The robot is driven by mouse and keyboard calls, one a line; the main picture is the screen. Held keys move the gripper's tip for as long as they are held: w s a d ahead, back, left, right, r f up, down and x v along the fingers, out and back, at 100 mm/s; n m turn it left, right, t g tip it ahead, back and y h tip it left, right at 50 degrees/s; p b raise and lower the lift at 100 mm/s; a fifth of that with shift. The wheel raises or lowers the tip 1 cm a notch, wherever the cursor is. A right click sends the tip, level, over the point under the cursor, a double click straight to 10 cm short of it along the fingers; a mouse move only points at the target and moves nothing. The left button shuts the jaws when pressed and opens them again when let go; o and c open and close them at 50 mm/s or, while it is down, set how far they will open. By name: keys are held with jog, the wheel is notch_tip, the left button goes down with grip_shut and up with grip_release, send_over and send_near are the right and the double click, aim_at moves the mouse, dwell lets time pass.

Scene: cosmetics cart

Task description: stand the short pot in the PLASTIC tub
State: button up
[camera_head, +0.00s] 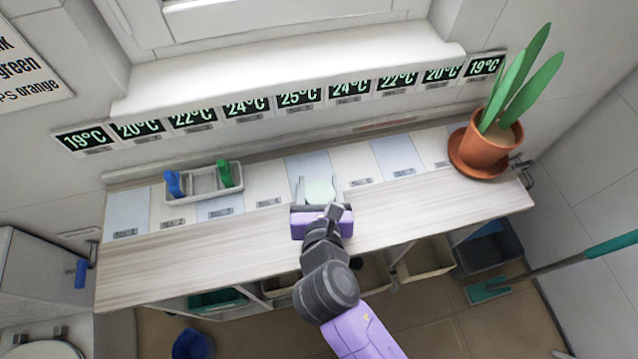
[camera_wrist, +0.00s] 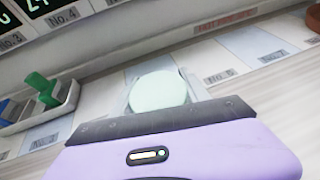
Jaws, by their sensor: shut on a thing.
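The short pot (camera_head: 320,191) has a round pale mint top. My gripper (camera_head: 318,192) is shut on it, over the back part of the cart top. In the wrist view the pot (camera_wrist: 158,91) shows as a pale disc beyond the purple gripper body; its lower part is hidden, so I cannot tell whether it touches the surface. Several open tubs stand below the top: one with a green-teal inside (camera_head: 217,300), a beige one (camera_head: 427,262) and a dark grey one (camera_head: 497,252). I cannot read which is labelled plastic.
A grey tray (camera_head: 205,193) with blue and green items stands at the left. A potted plant (camera_head: 486,148) stands at the right end. Temperature displays (camera_head: 300,98) line the wall. A teal mop (camera_head: 487,290) and blue bucket (camera_head: 193,344) are on the floor. The front wooden strip is clear.

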jog(key=shift+f, duration=0.1)
jog(key=o, duration=1.1)
jog(key=shift+o, duration=1.2)
